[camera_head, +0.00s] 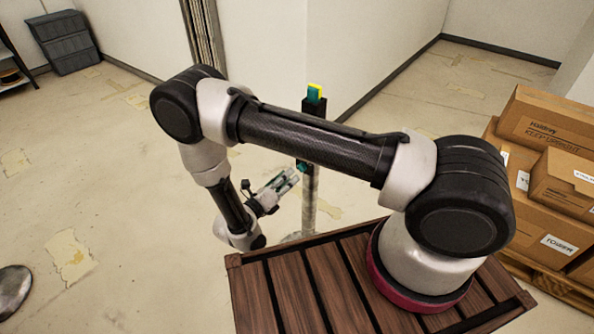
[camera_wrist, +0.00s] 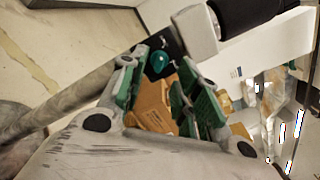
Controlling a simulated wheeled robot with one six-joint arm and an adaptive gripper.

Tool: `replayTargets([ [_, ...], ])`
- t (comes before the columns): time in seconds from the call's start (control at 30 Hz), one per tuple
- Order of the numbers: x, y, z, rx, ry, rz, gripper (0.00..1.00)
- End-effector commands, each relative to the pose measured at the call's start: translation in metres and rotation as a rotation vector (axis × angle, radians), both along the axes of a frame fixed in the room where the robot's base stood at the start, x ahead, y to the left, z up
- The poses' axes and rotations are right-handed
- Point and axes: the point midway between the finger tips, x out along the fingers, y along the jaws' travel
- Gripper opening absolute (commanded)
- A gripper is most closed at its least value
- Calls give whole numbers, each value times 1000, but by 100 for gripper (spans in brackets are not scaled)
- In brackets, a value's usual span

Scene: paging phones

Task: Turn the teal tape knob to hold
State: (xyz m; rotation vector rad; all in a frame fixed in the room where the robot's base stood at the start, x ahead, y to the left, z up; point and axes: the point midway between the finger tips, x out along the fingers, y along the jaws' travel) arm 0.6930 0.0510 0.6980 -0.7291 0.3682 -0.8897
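The teal knob (camera_wrist: 160,63) shows in the wrist view as a rounded teal piece on a black panel (camera_wrist: 172,42). It lies just beyond and between my fingertips; I cannot tell whether they touch it. In the head view a small teal piece (camera_head: 302,167) shows low on the dark panel (camera_head: 314,130) of a post, right by my fingertips. My gripper (camera_head: 294,176) points at it from the left. In the wrist view my gripper (camera_wrist: 163,62) is open, with its two green-padded fingers apart and nothing held. Any markings around the knob are unreadable.
A teal block with a yellow edge (camera_head: 315,94) tops the panel. The grey post (camera_head: 310,200) stands beside a slatted wooden surface (camera_head: 310,285) under my arm. Cardboard boxes (camera_head: 550,150) are stacked at the right. The floor at the left is mostly clear.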

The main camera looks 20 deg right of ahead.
Motion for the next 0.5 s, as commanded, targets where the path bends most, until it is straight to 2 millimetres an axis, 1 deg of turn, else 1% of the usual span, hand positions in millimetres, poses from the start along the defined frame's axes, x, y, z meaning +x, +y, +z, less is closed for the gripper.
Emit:
replayTargets([
  [0.03, 5, -9, 0, 1, 0, -5, 32],
  [0.2, 22, -32, 0, 2, -1, -7, 32],
  [0.3, 28, -41, 0, 2, -1, -5, 32],
  [0.5, 34, -48, 0, 3, -2, -3, 32],
])
